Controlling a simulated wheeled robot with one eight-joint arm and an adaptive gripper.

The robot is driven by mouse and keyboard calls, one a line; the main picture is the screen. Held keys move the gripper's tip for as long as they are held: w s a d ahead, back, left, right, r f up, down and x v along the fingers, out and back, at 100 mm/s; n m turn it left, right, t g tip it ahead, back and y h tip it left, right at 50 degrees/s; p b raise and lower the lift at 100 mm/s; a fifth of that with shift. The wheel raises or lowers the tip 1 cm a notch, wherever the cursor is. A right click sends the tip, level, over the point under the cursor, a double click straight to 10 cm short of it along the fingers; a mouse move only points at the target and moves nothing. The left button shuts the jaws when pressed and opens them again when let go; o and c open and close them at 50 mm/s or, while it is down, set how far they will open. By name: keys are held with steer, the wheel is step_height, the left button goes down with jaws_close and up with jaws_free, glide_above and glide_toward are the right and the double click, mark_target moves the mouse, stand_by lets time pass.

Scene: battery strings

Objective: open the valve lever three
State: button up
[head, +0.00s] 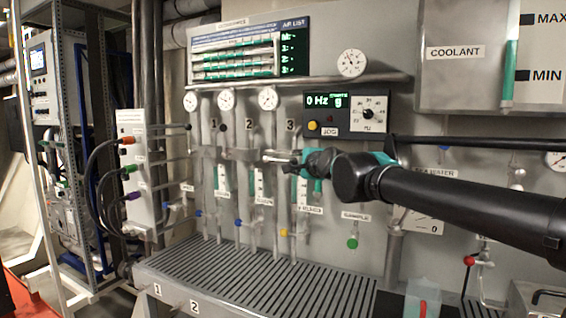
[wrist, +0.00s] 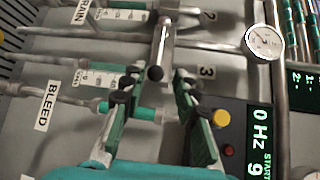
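The label "3" (wrist: 206,72) lies just beyond my right finger.
The control panel (head: 347,115) with a "0 Hz" display is close to the gripper's upper right. Round gauges (head: 268,99) sit above the pipes. Sight tubes and small coloured valves (head: 284,232) lie below. A slatted bench (head: 255,280) is underneath.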

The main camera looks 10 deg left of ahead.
mark_target(282, 161)
steer(key=x, duration=1.2)
steer(key=shift+w+a+f, duration=0.1)
steer(key=shift+w+a, duration=0.05)
steer(key=shift+w, duration=0.15)
jaws_close()
